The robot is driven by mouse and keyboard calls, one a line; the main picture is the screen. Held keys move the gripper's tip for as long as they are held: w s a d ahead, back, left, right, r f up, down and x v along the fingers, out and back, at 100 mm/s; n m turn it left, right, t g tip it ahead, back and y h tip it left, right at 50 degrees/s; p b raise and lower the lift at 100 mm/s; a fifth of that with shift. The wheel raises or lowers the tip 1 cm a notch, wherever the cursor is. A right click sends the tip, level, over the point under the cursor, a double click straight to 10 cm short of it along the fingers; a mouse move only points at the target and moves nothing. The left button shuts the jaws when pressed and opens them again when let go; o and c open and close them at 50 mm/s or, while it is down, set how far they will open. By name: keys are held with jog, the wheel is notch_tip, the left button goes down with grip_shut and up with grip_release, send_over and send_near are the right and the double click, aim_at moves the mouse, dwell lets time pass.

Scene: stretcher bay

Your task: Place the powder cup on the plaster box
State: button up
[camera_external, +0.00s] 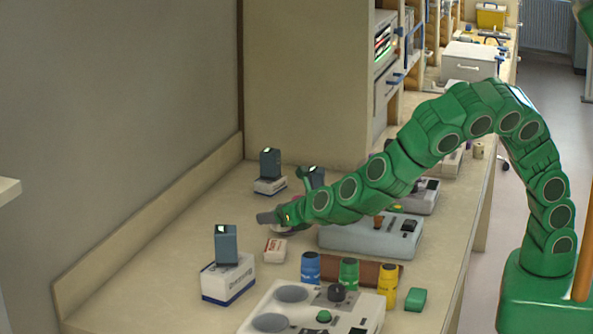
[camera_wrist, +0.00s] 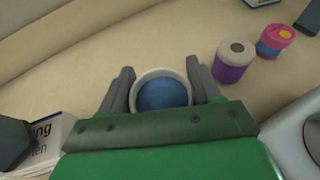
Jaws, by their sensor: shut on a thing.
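The powder cup (camera_wrist: 162,75) is a round pale cup with blue contents, seen from above in the wrist view. My gripper (camera_wrist: 160,72) is shut on it, one finger on each side. In the external view my gripper (camera_external: 272,217) is over the left part of the counter, and the cup is mostly hidden there. A small white box with red print (camera_external: 274,252) lies just below the gripper in the picture. A larger white box with a blue band (camera_external: 228,285) stands further left and nearer. I cannot read which is the plaster box.
A blue-grey block (camera_external: 226,246) stands on the larger box. Blue (camera_external: 310,267), green (camera_external: 348,272) and yellow (camera_external: 387,286) containers stand behind a grey device (camera_external: 275,312). Purple (camera_wrist: 233,62) and pink (camera_wrist: 275,40) containers show in the wrist view. The counter's left strip is clear.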

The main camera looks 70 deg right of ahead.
aim_at(271, 243)
jog(key=shift+w+a+f, duration=0.15)
jog(key=shift+w+f, duration=0.4)
jog(key=shift+f, duration=0.2)
jog(key=shift+w+f, duration=0.15)
jog(key=shift+f, duration=1.5)
jog(key=shift+f, duration=0.1)
jog(key=o, duration=1)
jog(key=shift+o, duration=0.2)
jog(key=shift+a+r, duration=0.1)
jog(key=shift+r, duration=0.1)
jog(key=v, duration=1.2)
jog(key=shift+f, duration=0.15)
